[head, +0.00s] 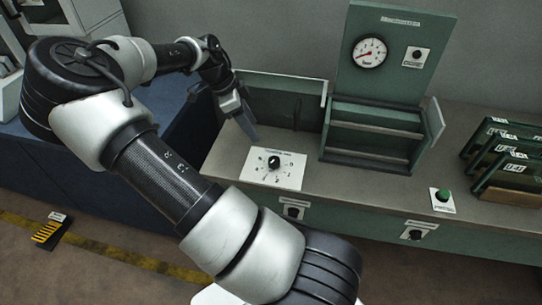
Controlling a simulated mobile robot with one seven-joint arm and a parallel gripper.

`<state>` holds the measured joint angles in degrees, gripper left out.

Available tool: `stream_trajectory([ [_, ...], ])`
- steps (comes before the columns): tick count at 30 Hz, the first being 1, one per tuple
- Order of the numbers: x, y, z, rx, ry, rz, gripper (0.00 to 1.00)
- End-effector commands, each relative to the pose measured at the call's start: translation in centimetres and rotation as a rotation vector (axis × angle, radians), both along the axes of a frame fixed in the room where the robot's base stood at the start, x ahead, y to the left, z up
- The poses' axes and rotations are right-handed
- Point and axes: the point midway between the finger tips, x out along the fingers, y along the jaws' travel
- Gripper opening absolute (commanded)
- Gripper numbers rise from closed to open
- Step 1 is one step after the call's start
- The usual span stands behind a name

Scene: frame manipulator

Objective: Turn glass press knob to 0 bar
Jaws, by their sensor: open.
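The black knob (274,161) sits in the middle of a white dial plate (290,178) with printed marks, on the grey bench top. The printing is too small to read. A round pressure gauge (370,51) with a red needle is on the green upright panel (405,30). My gripper (252,132) is open, pointing down, a little above and left of the knob and apart from it. Its fingers are seen nearly edge-on, and nothing shows between them.
A green press frame (375,135) stands right of the dial. A green button on a white plate (442,199) is farther right. Several green framed pieces (510,160) stand at the right edge. Two more knobs (293,211) are on the bench front. Bench top between dial and button is clear.

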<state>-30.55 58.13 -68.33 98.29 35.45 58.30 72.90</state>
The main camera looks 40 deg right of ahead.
Motion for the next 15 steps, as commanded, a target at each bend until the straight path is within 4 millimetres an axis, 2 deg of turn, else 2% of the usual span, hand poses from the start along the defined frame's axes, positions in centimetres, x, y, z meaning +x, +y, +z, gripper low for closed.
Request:
stream_trajectory([
  [15, -2.1, -3.7, -9.8, 0.002, 0.005, -0.002, 0.5],
])
